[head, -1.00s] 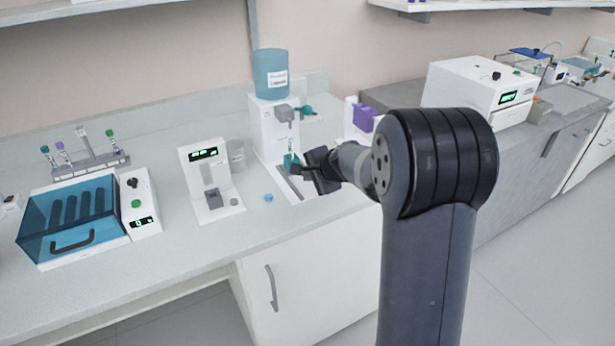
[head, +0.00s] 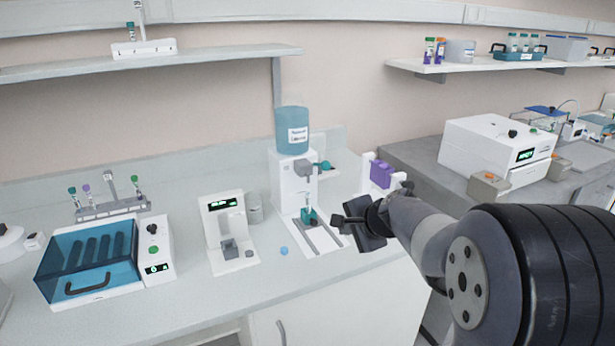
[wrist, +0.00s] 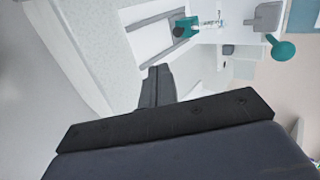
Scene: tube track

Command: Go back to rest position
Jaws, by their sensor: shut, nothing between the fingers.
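My gripper (head: 347,219) is shut and empty. In the head view it hangs over the bench's front part, just right of the white dispenser's base. In the wrist view my gripper (wrist: 157,82) shows as dark fingers held together, pointing toward the dispenser. The dispenser (head: 290,185) has a blue bottle (head: 292,132) on top and a teal-capped tube (head: 308,214) standing at its base. The tube with its teal part (wrist: 186,27) also shows in the wrist view, apart from my fingers. A teal knob (wrist: 283,48) is at the right there.
A white device with a display (head: 228,232) and a blue-lidded box (head: 90,262) stand to the left. A tube rack (head: 112,208) is behind the box. A purple rack (head: 381,174) stands close behind my gripper. A blue cap (head: 283,250) lies on the bench.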

